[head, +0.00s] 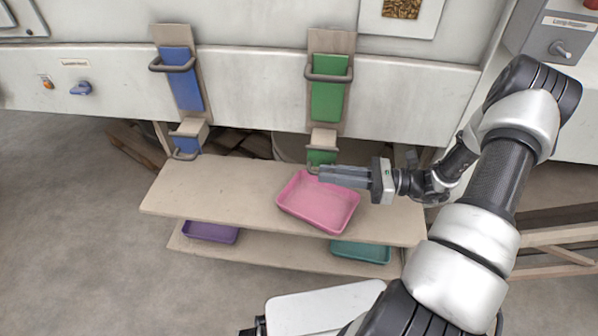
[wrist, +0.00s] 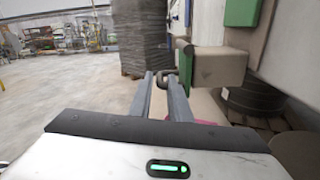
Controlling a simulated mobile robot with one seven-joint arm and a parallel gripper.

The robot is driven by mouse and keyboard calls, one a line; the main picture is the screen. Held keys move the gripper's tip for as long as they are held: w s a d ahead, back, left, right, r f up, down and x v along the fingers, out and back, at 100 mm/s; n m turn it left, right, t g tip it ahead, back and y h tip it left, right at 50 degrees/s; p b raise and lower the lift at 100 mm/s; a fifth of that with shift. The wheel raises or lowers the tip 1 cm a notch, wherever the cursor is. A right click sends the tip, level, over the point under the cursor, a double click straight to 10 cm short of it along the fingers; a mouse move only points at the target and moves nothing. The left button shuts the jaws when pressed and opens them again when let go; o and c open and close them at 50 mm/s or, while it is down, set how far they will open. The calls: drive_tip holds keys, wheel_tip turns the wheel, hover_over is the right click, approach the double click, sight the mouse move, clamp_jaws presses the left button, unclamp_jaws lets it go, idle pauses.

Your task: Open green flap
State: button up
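The lower green flap (head: 321,157) is under the beige spout block (head: 323,139) of the right-hand chute and appears closed. A dark handle loop sits at its lower edge, partly hidden by my fingers in the head view. My gripper (head: 322,172) reaches in from the right, with its fingertips at this handle. In the wrist view my gripper (wrist: 159,76) has a gap between its two fingers.
A green slide plate (head: 328,102) with a handle is above the flap. A blue plate (head: 187,92) and blue flap (head: 186,146) are at left. A pink tray (head: 318,205) lies on the shelf (head: 215,190) below my gripper. Purple (head: 210,232) and teal (head: 361,252) trays are lower.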

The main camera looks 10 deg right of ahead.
drive_tip(key=x, duration=0.7)
drive_tip(key=shift+a+b, duration=0.3)
drive_tip(key=shift+a, duration=0.1)
drive_tip(key=shift+f, duration=0.1)
drive_tip(key=shift+c, duration=0.4)
clamp_jaws()
